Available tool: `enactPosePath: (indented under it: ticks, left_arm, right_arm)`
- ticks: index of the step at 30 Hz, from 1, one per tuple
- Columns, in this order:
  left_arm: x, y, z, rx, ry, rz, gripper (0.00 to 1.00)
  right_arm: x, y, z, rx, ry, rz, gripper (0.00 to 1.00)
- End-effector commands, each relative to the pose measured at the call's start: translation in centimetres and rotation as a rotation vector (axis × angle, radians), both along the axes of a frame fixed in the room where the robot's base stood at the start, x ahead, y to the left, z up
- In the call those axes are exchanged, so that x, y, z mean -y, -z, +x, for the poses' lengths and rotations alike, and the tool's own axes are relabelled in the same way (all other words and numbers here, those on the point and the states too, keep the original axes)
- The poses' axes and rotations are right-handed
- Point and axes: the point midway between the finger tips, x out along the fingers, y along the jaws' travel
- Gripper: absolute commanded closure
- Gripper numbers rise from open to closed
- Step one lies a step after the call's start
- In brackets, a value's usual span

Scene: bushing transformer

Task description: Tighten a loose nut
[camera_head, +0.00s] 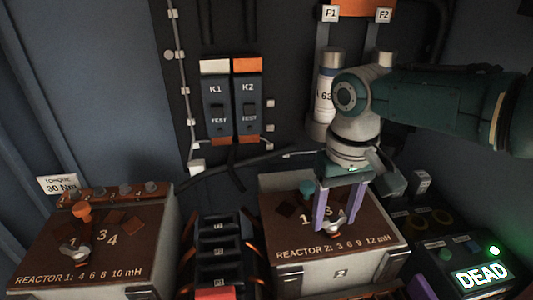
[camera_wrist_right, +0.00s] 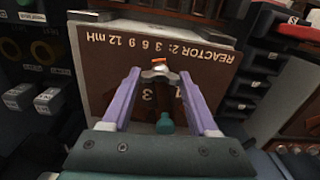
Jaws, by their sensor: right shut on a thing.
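My right gripper (camera_head: 336,228) has purple fingers and points down at the front of the reactor 2 box (camera_head: 290,240). Its fingertips are closed on the wings of a silver wing nut (camera_wrist_right: 160,76), with one finger on each side. A second silver wing nut (camera_head: 74,254) sits at the front of the reactor 1 box (camera_head: 130,245) on the left. The pictures do not show how tight either nut is. My left gripper is not in view.
A teal knob (camera_head: 307,188) stands on reactor 2 and an orange knob (camera_head: 82,210) on reactor 1. A dark terminal block (camera_head: 219,250) stands between the boxes. Switches K1 and K2 (camera_head: 232,100) are behind. A lit "DEAD" sign (camera_head: 481,276) is at right. A "30 Nm" card (camera_head: 60,186) is at left.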

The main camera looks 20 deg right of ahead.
Motion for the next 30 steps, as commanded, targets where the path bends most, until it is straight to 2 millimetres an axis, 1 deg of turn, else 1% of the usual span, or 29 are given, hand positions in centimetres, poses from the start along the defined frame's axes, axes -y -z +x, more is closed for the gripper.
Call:
enactPosePath:
  ticks: [11, 12, 20, 27, 30]
  left_arm:
    - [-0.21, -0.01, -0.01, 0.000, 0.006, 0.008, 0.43]
    - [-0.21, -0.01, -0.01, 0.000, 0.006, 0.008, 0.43]
    - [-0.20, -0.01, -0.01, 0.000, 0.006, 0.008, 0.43]
    - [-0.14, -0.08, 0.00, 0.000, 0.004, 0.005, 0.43]
    - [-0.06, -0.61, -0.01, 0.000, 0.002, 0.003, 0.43]
  right_arm:
    - [-0.03, -0.01, 0.08, 0.003, 0.004, 0.000, 0.96]
    - [-0.02, -0.01, 0.08, 0.003, 0.004, 0.000, 0.39]
    - [0.00, -0.01, 0.05, 0.002, 0.004, 0.000, 0.10]
    - [0.02, -0.11, 0.04, 0.002, 0.004, 0.000, 0.10]
    - [0.03, -0.97, 0.07, 0.003, 0.004, -0.001, 0.10]
